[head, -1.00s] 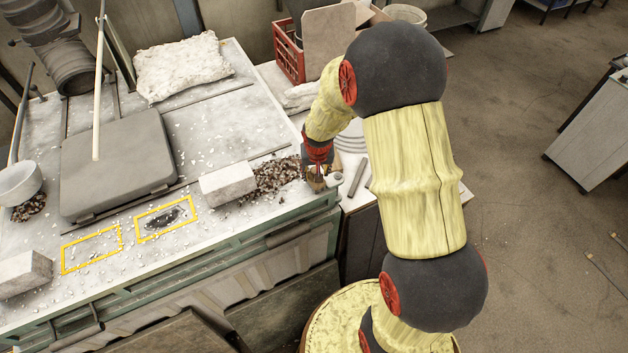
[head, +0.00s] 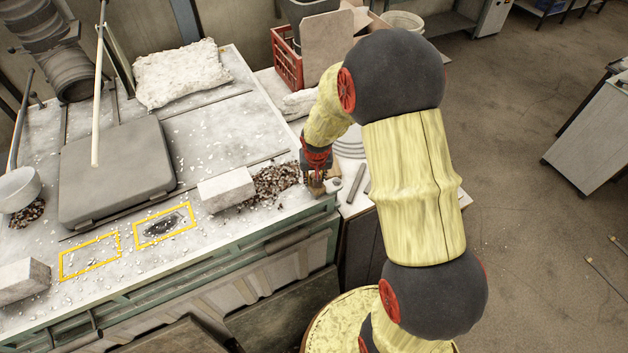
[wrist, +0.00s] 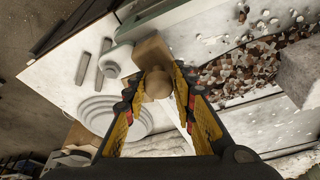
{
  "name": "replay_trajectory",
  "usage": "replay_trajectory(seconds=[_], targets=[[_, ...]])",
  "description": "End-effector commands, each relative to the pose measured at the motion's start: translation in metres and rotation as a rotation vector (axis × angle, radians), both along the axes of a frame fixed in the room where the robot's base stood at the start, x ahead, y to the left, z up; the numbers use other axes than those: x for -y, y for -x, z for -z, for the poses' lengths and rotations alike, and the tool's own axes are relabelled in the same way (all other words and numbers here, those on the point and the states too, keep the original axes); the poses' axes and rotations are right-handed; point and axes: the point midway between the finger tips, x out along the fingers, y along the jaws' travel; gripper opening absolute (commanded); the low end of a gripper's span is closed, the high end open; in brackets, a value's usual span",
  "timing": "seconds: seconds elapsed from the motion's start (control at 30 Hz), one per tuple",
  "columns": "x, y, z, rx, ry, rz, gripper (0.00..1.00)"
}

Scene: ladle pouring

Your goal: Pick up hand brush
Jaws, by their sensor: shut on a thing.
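The hand brush shows in the wrist view as a light wooden block with a rounded knob (wrist: 157,84). The knob lies between the fingertips of my gripper (wrist: 158,88), which is shut on it. In the head view my gripper (head: 317,186) points down at the right front corner of the bench (head: 225,118), and the brush is mostly hidden beneath the fingers. I cannot tell whether the brush still touches the surface.
Brown and white rubble (head: 275,183) and a pale block (head: 226,189) lie left of my gripper. Stacked round plates (head: 350,142) and dark bars (head: 356,183) lie on the side table to the right. A red crate (head: 288,66) stands behind. Yellow outlines (head: 90,256) mark the bench.

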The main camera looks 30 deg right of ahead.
Motion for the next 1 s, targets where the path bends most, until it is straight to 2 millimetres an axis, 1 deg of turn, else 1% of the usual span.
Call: replay_trajectory(seconds=[0.03,0.13,0.27,0.37,0.63,0.8,1.0], targets=[[-0.001,0.006,0.004,-0.015,-0.001,-0.001,0.00],[0.000,0.005,-0.003,-0.013,-0.001,0.000,0.00],[0.000,0.003,-0.022,-0.006,-0.001,0.001,0.00],[-0.006,0.010,-0.036,-0.004,0.000,-0.002,0.00],[-0.033,0.044,-0.090,0.001,0.000,-0.003,0.00],[-0.054,0.073,-0.104,0.000,0.001,-0.003,0.00],[-0.072,0.098,-0.117,-0.002,0.000,-0.004,0.00]])
